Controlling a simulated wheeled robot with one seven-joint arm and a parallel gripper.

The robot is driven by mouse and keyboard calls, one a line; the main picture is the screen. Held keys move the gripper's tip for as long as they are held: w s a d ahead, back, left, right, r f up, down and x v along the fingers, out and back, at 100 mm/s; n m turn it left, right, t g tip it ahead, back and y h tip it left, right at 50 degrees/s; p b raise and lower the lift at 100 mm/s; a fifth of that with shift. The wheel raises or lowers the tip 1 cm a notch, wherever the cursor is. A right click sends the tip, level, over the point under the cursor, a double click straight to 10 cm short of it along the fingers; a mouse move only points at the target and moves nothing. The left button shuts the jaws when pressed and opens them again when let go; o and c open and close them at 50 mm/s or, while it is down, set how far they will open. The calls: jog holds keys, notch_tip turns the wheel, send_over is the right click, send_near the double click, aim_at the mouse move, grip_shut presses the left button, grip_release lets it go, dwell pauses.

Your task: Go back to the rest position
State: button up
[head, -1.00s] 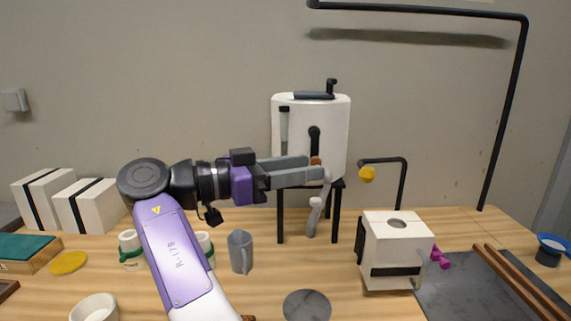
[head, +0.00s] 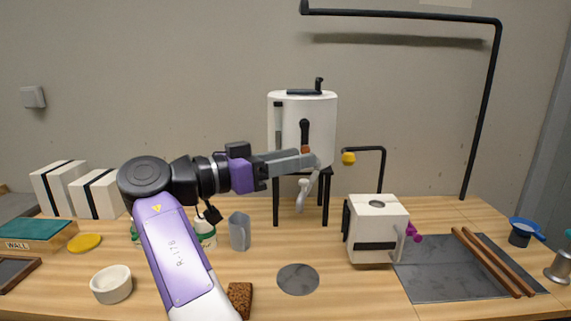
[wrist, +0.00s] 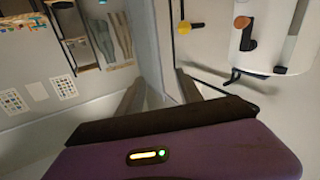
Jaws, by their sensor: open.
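My gripper (head: 312,160) is stretched to the right above the table, in front of the white cylindrical tank (head: 318,120) on its black stand. Its grey fingers overlap the tank's lower part in the head view, and no object shows between them. In the wrist view my gripper (wrist: 158,97) has its two fingers spread apart with nothing held. The tank (wrist: 290,35) shows at the upper right there, with its orange-knobbed black lever. Whether the fingers touch the tank's tap cannot be told.
A grey jug (head: 239,232), a white bowl (head: 111,285) and a brown sponge (head: 240,298) stand near my arm. A white box (head: 377,230) sits right of a round grey disc (head: 298,279). A dark slab (head: 440,272) bears two wooden sticks (head: 492,262). A black pipe frame (head: 482,110) rises behind.

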jog(key=w+a+r+n+t+y, duration=0.1)
jog(key=w+a+n+t+y, duration=0.2)
jog(key=w, duration=0.1)
jog(key=w+a+f+n+t+y+b, duration=0.1)
jog(key=w+a+f+n+t+y, duration=0.15)
jog(key=f+n+y, duration=0.35)
jog(key=w+a+f+n+t+y, duration=0.1)
jog(key=a+f+n+t+y, duration=0.15)
jog(key=f, duration=0.65)
jog(key=s+d+f+n+y+b, duration=0.1)
jog(key=s+d+f+n+y, duration=0.25)
jog(key=s+f, duration=0.5)
jog(key=s+d+f+n+y+b, duration=0.2)
jog(key=s+f+y, duration=0.35)
jog(key=f, duration=0.65)
jog(key=s+d+f+m+g+h+b, duration=0.1)
jog(key=s+d+f+m+h+b, duration=0.15)
jog(key=s+d, duration=0.85)
jog(key=s+d+f+m+h+b, duration=0.1)
jog(key=s+d+f+m+b, duration=0.2)
jog(key=s, duration=1.5)
jog(key=s+d+f+m+g+h+b, duration=0.1)
jog(key=s+d+f, duration=0.45)
jog(key=s, duration=0.95)
notch_tip(320, 180, up, 16)
jog(key=d+p, duration=0.1)
jog(key=p, duration=1.4)
jog(key=shift+w+d, duration=0.2)
jog(key=shift+d, duration=0.15)
